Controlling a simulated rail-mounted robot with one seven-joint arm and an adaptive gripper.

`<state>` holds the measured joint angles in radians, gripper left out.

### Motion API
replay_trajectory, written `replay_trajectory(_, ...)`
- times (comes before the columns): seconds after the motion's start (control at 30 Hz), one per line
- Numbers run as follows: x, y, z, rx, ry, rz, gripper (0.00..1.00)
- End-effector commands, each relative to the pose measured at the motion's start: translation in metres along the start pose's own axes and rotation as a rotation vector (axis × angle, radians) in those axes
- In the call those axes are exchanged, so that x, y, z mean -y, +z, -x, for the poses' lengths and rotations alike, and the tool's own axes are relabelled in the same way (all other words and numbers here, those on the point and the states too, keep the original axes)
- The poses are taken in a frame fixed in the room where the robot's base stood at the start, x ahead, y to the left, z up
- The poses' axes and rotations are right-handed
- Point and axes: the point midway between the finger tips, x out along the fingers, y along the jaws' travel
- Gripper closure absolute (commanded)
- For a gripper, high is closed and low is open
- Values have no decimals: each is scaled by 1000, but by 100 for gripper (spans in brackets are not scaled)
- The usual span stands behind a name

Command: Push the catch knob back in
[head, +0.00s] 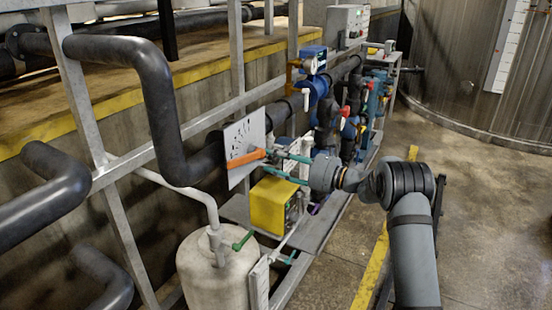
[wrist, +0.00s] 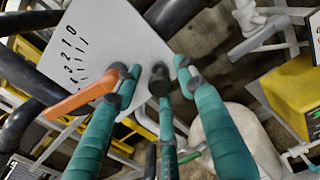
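A pale plate (head: 238,140) with a printed number scale carries an orange lever (head: 246,159). In the wrist view the plate (wrist: 95,35) fills the upper left, and the orange lever (wrist: 80,100) slants across its lower part. A small dark round shape (wrist: 159,76), perhaps the catch knob, shows in front of the plate's right part; I cannot tell it surely from a dark fingertip. My gripper (head: 272,164) points at the plate, its teal fingers spread. In the wrist view my gripper (wrist: 157,69) has its fingers apart around that shape. The left finger overlaps the lever's end; contact cannot be told.
A thick black pipe (head: 160,100) runs behind and left of the plate. A yellow box (head: 272,203) stands below my gripper, and a pale tank (head: 217,270) lies lower left. Blue and red valves (head: 325,95) crowd behind. The floor (head: 480,190) at right is open.

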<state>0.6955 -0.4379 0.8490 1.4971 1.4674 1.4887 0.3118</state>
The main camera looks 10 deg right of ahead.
Motion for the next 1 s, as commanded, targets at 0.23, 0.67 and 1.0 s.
replay_trajectory(0.23, 0, 0, 0, 0, 0, 1, 61)
replay_trajectory(0.67, 0, 0, 0, -1, 1, 1, 86)
replay_trajectory(1.0, 0, 0, 0, -1, 1, 1, 100)
